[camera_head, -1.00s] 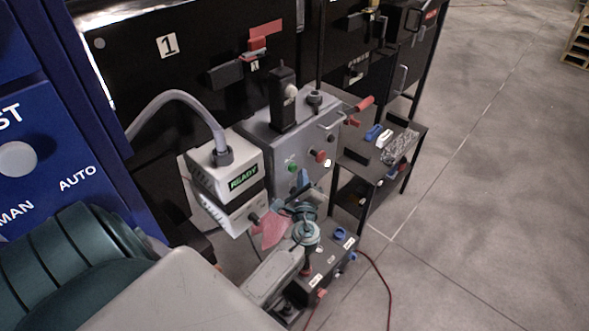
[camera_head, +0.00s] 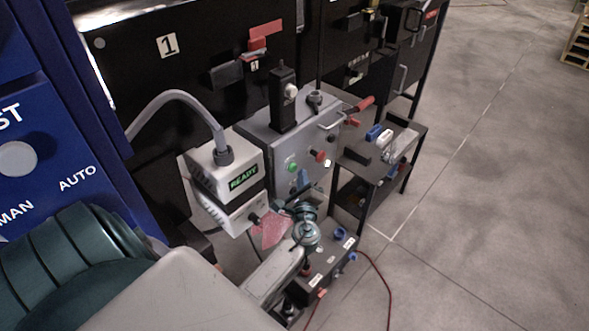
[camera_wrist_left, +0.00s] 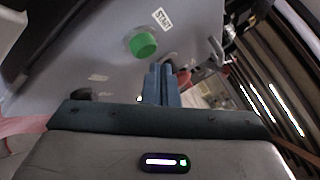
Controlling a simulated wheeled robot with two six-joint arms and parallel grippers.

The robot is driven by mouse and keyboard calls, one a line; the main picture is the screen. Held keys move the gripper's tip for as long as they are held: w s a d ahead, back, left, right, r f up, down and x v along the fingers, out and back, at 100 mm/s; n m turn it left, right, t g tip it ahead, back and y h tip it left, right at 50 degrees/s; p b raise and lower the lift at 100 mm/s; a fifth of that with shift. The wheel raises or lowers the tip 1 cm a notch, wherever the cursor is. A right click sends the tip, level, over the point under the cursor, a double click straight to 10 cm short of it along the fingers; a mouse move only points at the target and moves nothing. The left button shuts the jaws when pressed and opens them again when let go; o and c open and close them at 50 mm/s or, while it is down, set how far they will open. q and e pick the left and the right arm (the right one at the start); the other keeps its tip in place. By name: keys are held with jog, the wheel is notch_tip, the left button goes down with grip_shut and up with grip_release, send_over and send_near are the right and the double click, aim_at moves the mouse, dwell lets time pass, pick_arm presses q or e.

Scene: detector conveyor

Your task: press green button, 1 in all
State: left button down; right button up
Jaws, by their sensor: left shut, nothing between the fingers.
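The green button (camera_head: 292,167) is a small round cap on the sloped front of the grey control box (camera_head: 262,135). In the left wrist view the green button (camera_wrist_left: 142,43) stands out from the panel beside a "START" label (camera_wrist_left: 162,19). My left gripper (camera_head: 303,180) is just below and right of the button in the head view. Its blue fingers (camera_wrist_left: 163,72) are shut together, with nothing between them. My right gripper is not in view.
A red knob (camera_head: 318,155) sits right of the green button, and a red-handled lever (camera_head: 358,108) is on the box's right side. A white box marked "READY" (camera_head: 243,178) with a grey hose stands left. A dark shelf (camera_head: 372,170) stands right; open floor lies beyond.

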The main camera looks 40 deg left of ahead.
pick_arm(q)
jog(key=shift+a, duration=0.15)
dwell(0.5)
jog(key=shift+a, duration=0.3)
jog(key=shift+w+a, duration=0.1)
jog(key=shift+a, duration=0.35)
dwell(0.7)
dwell(0.3)
jog(key=shift+d+b, duration=0.3)
jog(key=shift+d, duration=0.6)
jog(key=d, duration=0.1)
jog(key=d+b, duration=0.1)
jog(key=d, duration=0.3)
jog(key=shift+s, duration=0.3)
